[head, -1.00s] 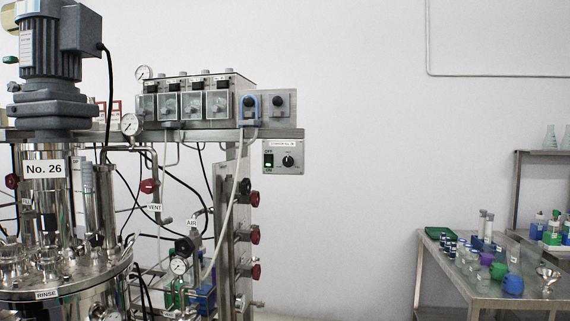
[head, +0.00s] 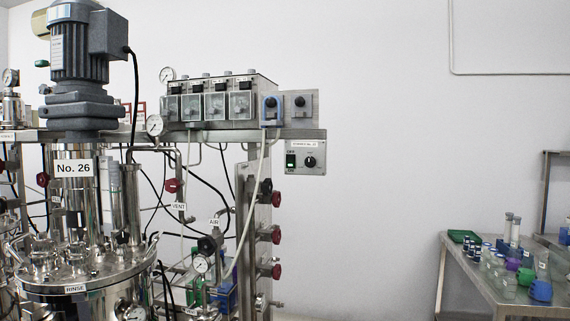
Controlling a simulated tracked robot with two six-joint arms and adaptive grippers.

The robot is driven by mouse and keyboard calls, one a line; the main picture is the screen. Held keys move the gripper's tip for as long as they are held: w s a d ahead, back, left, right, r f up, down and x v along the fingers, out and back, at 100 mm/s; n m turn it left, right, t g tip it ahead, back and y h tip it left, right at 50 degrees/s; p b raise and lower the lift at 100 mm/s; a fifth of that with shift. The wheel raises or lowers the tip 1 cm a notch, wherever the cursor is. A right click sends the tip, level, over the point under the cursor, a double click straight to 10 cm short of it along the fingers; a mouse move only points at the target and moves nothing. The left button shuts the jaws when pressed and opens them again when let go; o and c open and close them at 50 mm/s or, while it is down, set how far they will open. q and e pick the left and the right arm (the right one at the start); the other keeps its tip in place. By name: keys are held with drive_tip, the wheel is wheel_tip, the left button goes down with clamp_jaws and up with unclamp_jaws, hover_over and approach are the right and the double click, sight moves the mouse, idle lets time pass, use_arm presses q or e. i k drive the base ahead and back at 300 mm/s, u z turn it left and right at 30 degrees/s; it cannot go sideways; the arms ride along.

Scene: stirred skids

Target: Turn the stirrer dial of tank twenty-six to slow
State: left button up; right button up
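The steel tank labelled No. 26 (head: 75,168) stands at the left of the head view, with a grey stirrer motor (head: 78,50) on top. A small grey control box (head: 305,143) hangs at the right end of its frame. The box has a black round dial (head: 310,161) on its right and a green-lit switch (head: 291,160) on its left. The box's label and dial markings are too small to read, so I cannot tell the dial's setting. Neither of my grippers is in view.
A row of pump units (head: 215,101) sits on the frame's shelf above the box. Red valve knobs (head: 276,236) stick out below it. A steel table (head: 480,274) with bottles and labware stands at the right. The wall between is bare.

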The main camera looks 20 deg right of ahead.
sight(310, 162)
drive_tip(key=u, duration=0.2)
drive_tip(key=i, duration=1.05)
drive_tip(key=z, duration=0.55)
